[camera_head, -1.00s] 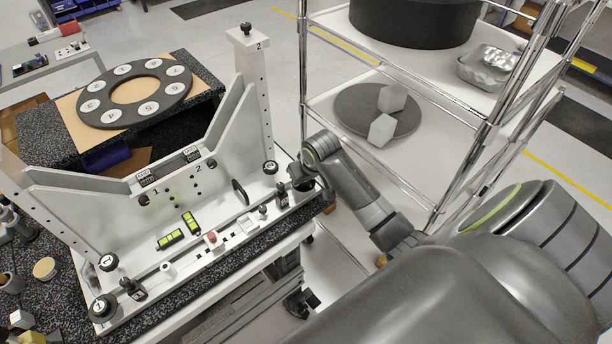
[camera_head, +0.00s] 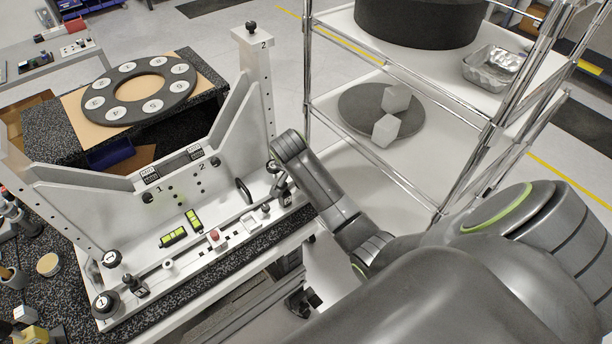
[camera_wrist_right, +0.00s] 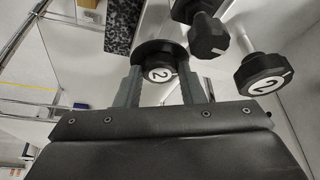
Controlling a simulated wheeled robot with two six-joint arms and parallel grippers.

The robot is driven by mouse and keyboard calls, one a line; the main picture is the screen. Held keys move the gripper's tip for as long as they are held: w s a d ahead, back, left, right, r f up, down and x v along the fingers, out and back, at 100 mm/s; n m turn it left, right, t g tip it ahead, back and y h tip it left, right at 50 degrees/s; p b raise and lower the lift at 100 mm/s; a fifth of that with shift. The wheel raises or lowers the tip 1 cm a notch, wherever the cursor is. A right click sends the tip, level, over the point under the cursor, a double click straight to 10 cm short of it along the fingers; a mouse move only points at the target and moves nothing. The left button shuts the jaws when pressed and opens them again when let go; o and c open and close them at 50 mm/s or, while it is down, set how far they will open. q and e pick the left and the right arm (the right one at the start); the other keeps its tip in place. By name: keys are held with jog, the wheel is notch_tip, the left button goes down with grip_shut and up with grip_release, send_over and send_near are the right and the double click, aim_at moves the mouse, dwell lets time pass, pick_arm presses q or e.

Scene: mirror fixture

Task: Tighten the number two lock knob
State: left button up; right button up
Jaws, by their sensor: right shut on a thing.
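The white mirror fixture (camera_head: 120,200) stands on the bench at left. In the right wrist view a black round knob with a white "2" label (camera_wrist_right: 159,73) sits between the two fingers of my right gripper (camera_wrist_right: 160,90), which is shut on it. A second black knob marked "2" (camera_wrist_right: 264,74) on a pale stem is to the right, apart from the fingers. My left gripper is not in view.
A black knob (camera_wrist_right: 208,38) stands close to the right finger in the wrist view. Two knobs marked "1" (camera_head: 104,303) are at the fixture's left end. A wire shelf (camera_head: 390,160) with blocks stands right of my arm. A numbered ring (camera_head: 137,90) lies behind.

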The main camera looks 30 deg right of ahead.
jog(key=shift+w+m+g+h, duration=0.15)
jog(key=shift+m+g, duration=0.3)
jog(key=shift+m, duration=0.7)
jog(key=shift+w+m+g+h, duration=0.15)
jog(key=shift+m+g, duration=0.3)
jog(key=shift+m, duration=0.7)
jog(key=o, duration=1)
jog(key=shift+s, duration=0.1)
